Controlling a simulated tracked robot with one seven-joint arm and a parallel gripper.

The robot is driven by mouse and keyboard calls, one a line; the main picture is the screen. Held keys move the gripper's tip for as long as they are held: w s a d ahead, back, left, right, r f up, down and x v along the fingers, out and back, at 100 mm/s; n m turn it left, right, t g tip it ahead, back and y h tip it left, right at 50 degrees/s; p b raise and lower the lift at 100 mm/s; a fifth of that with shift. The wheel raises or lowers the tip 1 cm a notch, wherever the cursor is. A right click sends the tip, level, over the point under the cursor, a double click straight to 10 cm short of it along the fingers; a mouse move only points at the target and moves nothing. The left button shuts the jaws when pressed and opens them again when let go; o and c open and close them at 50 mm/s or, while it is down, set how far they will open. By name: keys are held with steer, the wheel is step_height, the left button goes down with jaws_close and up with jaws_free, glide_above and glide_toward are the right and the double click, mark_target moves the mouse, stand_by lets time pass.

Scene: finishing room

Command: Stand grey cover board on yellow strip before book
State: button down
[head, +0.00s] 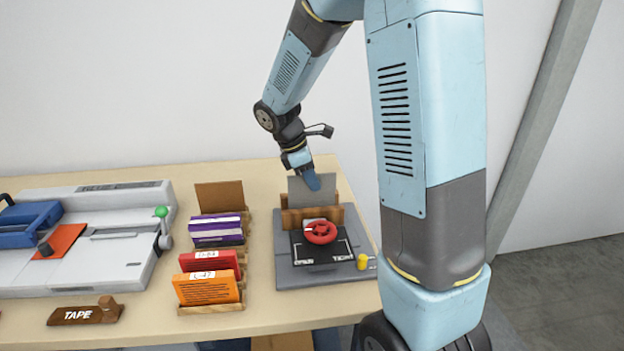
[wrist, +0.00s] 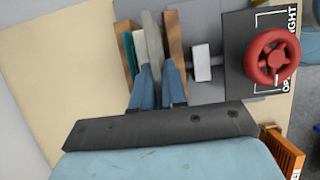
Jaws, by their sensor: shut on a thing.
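My gripper (wrist: 158,82) is shut on the grey cover board (wrist: 152,38), with one finger on each side of it. In the head view the board (head: 314,191) stands roughly upright in the press, between its two wooden boards. In the wrist view a teal and whitish edge (wrist: 138,52), which looks like the book, is beside it on the left. A near wooden board (wrist: 174,42) is close on the right and a far one (wrist: 125,42) is beyond the book. The yellow strip is hidden, and I cannot tell whether the board's lower edge touches anything.
The press has a red handwheel (head: 321,232) in front, a white block (wrist: 201,63) behind it and a yellow knob (head: 363,262). A wooden rack (head: 212,309) with purple, red and orange items is left of it. A white machine (head: 90,245) and tape holder (head: 86,313) stand farther left.

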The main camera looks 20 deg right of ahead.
steer(key=shift+f, duration=0.55)
steer(key=c, duration=1.4)
jaws_free()
steer(key=shift+c, duration=0.2)
steer(key=shift+v, duration=5.55)
steer(key=shift+d, duration=0.1)
steer(key=s+d+r+m+t+y, duration=0.1)
steer(key=s+r+m+t, duration=0.1)
steer(key=s+m, duration=0.3)
steer(key=s+d+r+m+t+y, duration=0.1)
steer(key=s+m, duration=0.4)
steer(key=s, duration=0.5)
steer(key=s+d+r+m+t+y, duration=0.2)
steer(key=s+r+m, duration=0.3)
steer(key=s, duration=0.3)
steer(key=shift+s+r+m+t+y, duration=0.3)
steer(key=shift+s+m+t, duration=0.1)
steer(key=shift+t, duration=0.3)
